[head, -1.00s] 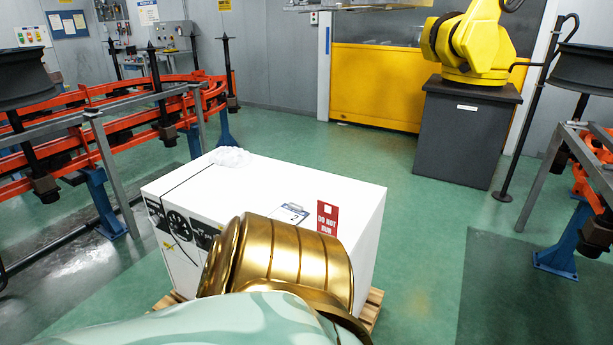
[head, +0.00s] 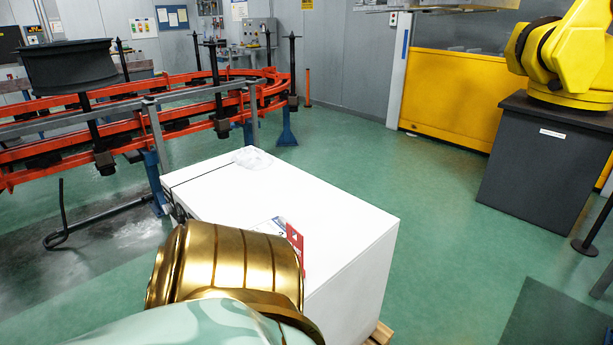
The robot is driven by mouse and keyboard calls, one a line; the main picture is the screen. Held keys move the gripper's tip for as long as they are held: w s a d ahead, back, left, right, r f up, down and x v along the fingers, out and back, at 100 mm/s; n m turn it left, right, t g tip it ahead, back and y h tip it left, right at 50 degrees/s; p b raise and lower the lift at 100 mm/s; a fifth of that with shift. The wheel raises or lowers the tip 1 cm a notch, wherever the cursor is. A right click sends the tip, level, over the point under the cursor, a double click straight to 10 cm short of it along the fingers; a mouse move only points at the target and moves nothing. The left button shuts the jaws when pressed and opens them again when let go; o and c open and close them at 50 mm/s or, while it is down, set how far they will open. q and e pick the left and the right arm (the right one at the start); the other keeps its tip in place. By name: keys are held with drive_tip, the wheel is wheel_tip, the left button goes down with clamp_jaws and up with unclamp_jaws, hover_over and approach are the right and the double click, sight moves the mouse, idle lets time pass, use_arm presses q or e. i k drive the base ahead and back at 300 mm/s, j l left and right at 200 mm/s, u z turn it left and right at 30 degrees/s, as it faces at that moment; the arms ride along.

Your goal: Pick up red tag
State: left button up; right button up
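The red tag (head: 296,246) stands upright near the front edge of the white box's top. Its lower left part is hidden behind a gold joint of my arm, and little of its lettering shows. The white box (head: 345,235) stands on a wooden pallet (head: 381,333). A clipboard with a paper (head: 270,227) lies just left of the tag, mostly covered by my arm. My arm comes in from the bottom of the view. Neither gripper shows in the head view.
Crumpled clear plastic (head: 252,158) lies on the box's far left corner. An orange rail with spindles (head: 185,127) and a black wheel (head: 70,66) stand at left. A yellow robot arm (head: 572,50) stands on a dark pedestal (head: 545,160) at right. Green floor is clear between.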

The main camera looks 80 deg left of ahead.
sight(298, 244)
drive_tip(key=i+u, duration=0.2)
drive_tip(key=u, duration=0.2)
drive_tip(key=i+u, duration=0.15)
drive_tip(key=u, duration=0.3)
drive_tip(key=i+l+u, duration=0.15)
drive_tip(key=u, duration=0.25)
drive_tip(key=i+l+u, duration=0.15)
drive_tip(key=u, duration=0.25)
